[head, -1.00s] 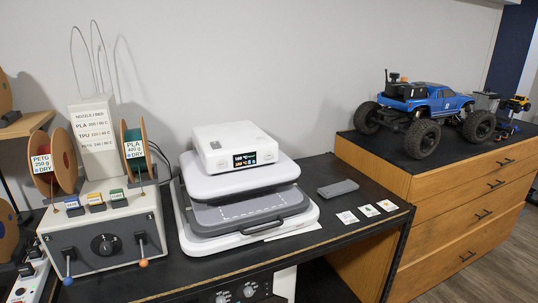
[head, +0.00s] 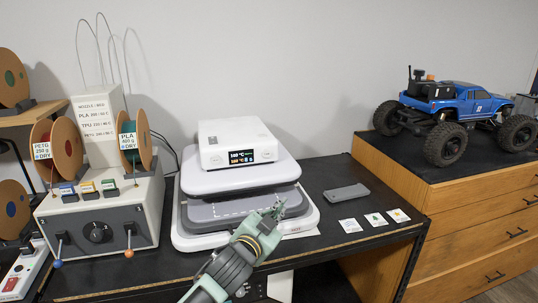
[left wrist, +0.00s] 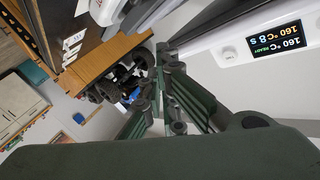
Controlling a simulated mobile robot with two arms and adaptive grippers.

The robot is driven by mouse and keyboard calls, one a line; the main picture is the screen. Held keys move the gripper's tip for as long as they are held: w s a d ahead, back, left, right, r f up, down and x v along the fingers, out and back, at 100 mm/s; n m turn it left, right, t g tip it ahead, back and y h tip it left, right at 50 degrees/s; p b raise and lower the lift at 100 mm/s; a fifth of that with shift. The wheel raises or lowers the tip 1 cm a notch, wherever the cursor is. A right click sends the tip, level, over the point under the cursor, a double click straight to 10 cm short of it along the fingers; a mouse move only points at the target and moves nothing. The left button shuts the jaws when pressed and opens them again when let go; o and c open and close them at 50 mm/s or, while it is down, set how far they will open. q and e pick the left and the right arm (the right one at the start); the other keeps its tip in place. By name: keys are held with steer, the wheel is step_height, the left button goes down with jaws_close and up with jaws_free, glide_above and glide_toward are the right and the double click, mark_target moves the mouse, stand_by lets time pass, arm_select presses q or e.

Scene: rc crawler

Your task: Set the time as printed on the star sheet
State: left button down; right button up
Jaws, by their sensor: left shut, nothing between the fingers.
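The white heat press (head: 240,180) stands on the black bench, with its control box (head: 235,135) on top. Its small dark display (head: 242,156) shows two lines; in the left wrist view the display (left wrist: 276,38) is tilted and seems to read 160 °C and 8 s. Three small printed sheets lie right of the press; the rightmost (head: 398,215) has a yellowish mark that may be the star. My left gripper (head: 279,208) is shut and empty, in front of the press's lower right part; its fingers (left wrist: 163,62) also show in the left wrist view. My right gripper is not in view.
A grey flat block (head: 346,193) lies behind the sheets. A control box with levers and filament spools (head: 100,222) stands left of the press. A blue RC truck (head: 455,112) sits on the wooden drawer cabinet at right.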

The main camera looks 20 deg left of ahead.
mark_target(267, 153)
arm_select(q)
steer(key=w+r+m+t+h, duration=0.1)
steer(key=w+r, duration=0.4)
steer(key=r, duration=0.5)
steer(key=shift+a+r+m+t+h, duration=0.15)
steer(key=shift+a+m+t+h, duration=0.25)
steer(key=shift+m+t, duration=0.35)
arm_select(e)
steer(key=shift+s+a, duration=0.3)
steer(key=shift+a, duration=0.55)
arm_select(q)
steer(key=shift+w+a+b, duration=0.15)
steer(key=shift+w+a, duration=0.65)
steer(key=shift+w, duration=0.4)
steer(key=shift+w+a+b, duration=0.2)
steer(key=shift+w+a, duration=0.6)
steer(key=shift+w, duration=0.45)
steer(key=shift+w+a+b, duration=0.15)
steer(key=shift+w+a, duration=0.65)
steer(key=shift+w, duration=0.4)
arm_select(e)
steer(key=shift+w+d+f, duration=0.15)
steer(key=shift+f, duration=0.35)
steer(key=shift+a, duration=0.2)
